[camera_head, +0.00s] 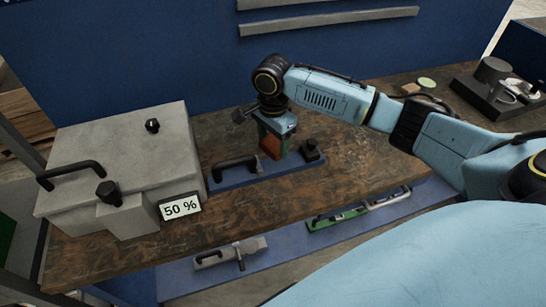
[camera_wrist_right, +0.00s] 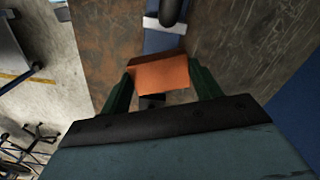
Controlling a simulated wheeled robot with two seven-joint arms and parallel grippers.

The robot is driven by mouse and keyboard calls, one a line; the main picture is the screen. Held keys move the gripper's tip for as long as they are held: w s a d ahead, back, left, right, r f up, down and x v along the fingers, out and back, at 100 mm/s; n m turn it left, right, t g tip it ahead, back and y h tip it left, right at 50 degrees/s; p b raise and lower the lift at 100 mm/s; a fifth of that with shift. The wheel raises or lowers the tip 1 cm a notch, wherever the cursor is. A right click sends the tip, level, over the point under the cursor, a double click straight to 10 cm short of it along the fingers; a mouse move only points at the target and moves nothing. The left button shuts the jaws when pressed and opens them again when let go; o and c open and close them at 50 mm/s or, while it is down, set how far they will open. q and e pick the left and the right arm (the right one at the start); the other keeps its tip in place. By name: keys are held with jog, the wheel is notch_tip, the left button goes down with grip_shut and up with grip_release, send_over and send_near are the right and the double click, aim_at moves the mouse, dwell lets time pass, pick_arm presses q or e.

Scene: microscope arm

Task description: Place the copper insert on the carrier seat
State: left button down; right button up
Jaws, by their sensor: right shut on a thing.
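The copper insert (camera_head: 271,147) is an orange-brown block in the jaws of my right gripper (camera_head: 274,138). In the right wrist view the insert (camera_wrist_right: 160,73) sits between the two green fingers of my right gripper (camera_wrist_right: 158,88), which are shut on it. The gripper is over the blue carrier (camera_head: 222,183), a long plate with a black handle at its left and a black knob at its right. The insert and fingers hide the carrier's middle, so I cannot tell whether the insert touches the seat. My left gripper is not in view.
A grey box (camera_head: 125,150) with handles and a "50 %" sign (camera_head: 180,207) stands left of the carrier. A dark fixture (camera_head: 497,88) and a pale green disc (camera_head: 427,83) are at the back right. Tools lie on a lower blue ledge (camera_head: 285,248). The brown tabletop in front is clear.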

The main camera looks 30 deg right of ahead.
aim_at(273, 165)
notch_tip(273, 165, down, 6)
jog(key=shift+r+b, duration=0.2)
jog(key=shift+b, duration=0.2)
jog(key=o, duration=1.6)
jog(key=shift+f, duration=0.15)
jog(key=shift+c, duration=0.2)
jog(key=shift+r, duration=0.25)
notch_tip(273, 165, up, 12)
jog(key=shift+f+p, duration=0.1)
jog(key=shift+p, duration=0.7)
